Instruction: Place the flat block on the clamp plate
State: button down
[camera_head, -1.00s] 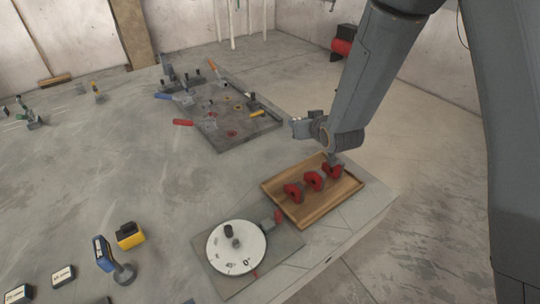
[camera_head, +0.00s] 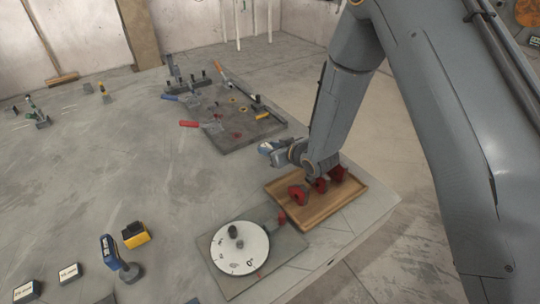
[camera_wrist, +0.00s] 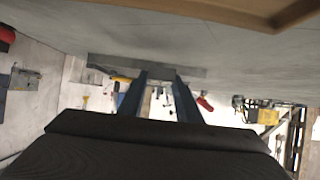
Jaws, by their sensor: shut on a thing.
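My gripper (camera_head: 267,147) is above the table, between the clamp plate and the wooden tray, and points left. In the wrist view its two fingers (camera_wrist: 162,78) stand a short way apart, shut on what I take to be the flat block; its outline is hard to make out. The clamp plate (camera_head: 238,138) is a dark grey slab beyond the gripper, carrying clamps with red, blue and yellow handles. In the wrist view, which is upside down, it shows as a grey strip (camera_wrist: 105,62) behind the fingertips. My gripper is apart from the plate.
A white dial (camera_head: 240,262) sits on a grey plate in front. Blue and yellow tools (camera_head: 135,235) are at lower left. The table's left middle is clear.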

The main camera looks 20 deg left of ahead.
jog(key=shift+f+p, duration=0.35)
jog(key=shift+f, duration=1.4)
jog(key=shift+f, duration=0.1)
jog(key=c, duration=1.3)
grip_release()
jog(key=shift+f, duration=0.1)
jog(key=shift+r, duration=0.25)
jog(key=shift+o, duration=0.5)
jog(key=b+v, duration=0.2)
jog(key=v, duration=0.9)
jog(key=shift+s+d, duration=0.25)
jog(key=x, duration=0.5)
jog(key=shift+w+d+r, duration=0.15)
jog(key=shift+w+r, duration=0.05)
jog(key=shift+w, duration=0.05)
jog(key=shift+s+p+x, duration=0.15)
jog(key=shift+p+x, duration=0.45)
jog(key=shift+x, duration=1.15)
jog(key=shift+s+p+x, duration=0.1)
jog(key=shift+p+x, duration=0.45)
jog(key=shift+x, duration=1.25)
